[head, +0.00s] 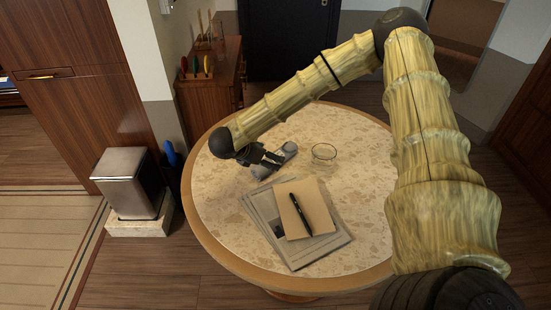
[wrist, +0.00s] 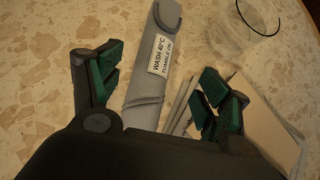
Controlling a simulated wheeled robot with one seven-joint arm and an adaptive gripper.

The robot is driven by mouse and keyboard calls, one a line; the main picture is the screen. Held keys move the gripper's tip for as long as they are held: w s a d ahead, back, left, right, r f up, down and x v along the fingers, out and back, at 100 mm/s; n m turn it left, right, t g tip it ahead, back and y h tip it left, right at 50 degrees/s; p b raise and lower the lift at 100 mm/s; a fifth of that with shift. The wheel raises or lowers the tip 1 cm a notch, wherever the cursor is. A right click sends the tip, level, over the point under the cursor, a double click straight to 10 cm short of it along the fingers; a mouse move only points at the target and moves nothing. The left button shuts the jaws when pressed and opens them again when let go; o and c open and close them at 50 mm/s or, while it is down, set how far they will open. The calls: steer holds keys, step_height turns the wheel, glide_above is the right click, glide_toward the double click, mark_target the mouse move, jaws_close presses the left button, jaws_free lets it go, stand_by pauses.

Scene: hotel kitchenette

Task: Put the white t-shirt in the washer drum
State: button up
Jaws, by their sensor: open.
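A rolled or folded light-grey cloth (wrist: 148,85) with a white tag reading "WASH 40°C" and a tumble line lies on the round table. It may be the t-shirt, but it looks grey, and I cannot tell for sure. In the head view the cloth (head: 289,149) shows partly behind my gripper (head: 268,157). In the wrist view my gripper (wrist: 162,70) is open, with green-padded fingers on either side of the cloth, not closed on it. The cloth's near end is hidden by the gripper body. No washer or drum is in view.
A clear glass bowl (head: 324,153) stands right of the cloth on the table (head: 218,197). Papers (head: 328,252), a tan notebook (head: 318,203) and a black pen (head: 299,214) lie nearer. A metal bin (head: 129,181) stands left of the table.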

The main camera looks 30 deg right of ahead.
steer(key=shift+w+f, duration=0.5)
steer(key=shift+f, duration=0.15)
steer(key=shift+w+d+f, duration=0.1)
steer(key=shift+w+d, duration=0.05)
steer(key=shift+d, duration=0.1)
steer(key=shift+d+f+p, duration=0.25)
steer(key=shift+d+p, duration=0.3)
steer(key=shift+d, duration=0.1)
steer(key=x, duration=0.3)
steer(key=shift+a+f+p, duration=0.1)
steer(key=shift+f+p, duration=0.15)
steer(key=shift+p, duration=0.05)
steer(key=shift+r, duration=0.1)
steer(key=shift+c, duration=0.6)
steer(key=c, duration=1.2)
